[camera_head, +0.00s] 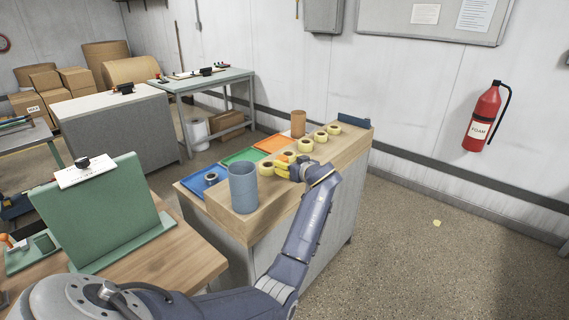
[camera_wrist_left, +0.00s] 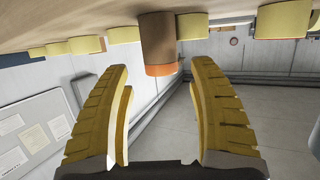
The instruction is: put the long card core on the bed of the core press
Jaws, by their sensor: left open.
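A brown upright cylinder (camera_head: 298,123), which looks like the long card core, stands at the back of the wooden bench top. In the left wrist view, which is upside down, a brown cylinder (camera_wrist_left: 157,40) with an orange end shows between and beyond the fingers. My left gripper (camera_head: 280,169) is low over the bench, among the yellow rolls and right of the blue cylinder; it also shows in the wrist view (camera_wrist_left: 157,78), open, with nothing between its fingers. I cannot tell which thing is the core press. My right gripper is out of view.
A blue cylinder (camera_head: 243,188) stands at the bench's near end. Several yellow rolls (camera_head: 320,137) line the top. Blue, green and orange trays (camera_head: 238,157) lie along the left side. A green upright panel (camera_head: 95,205) stands on the nearer table (camera_head: 195,262).

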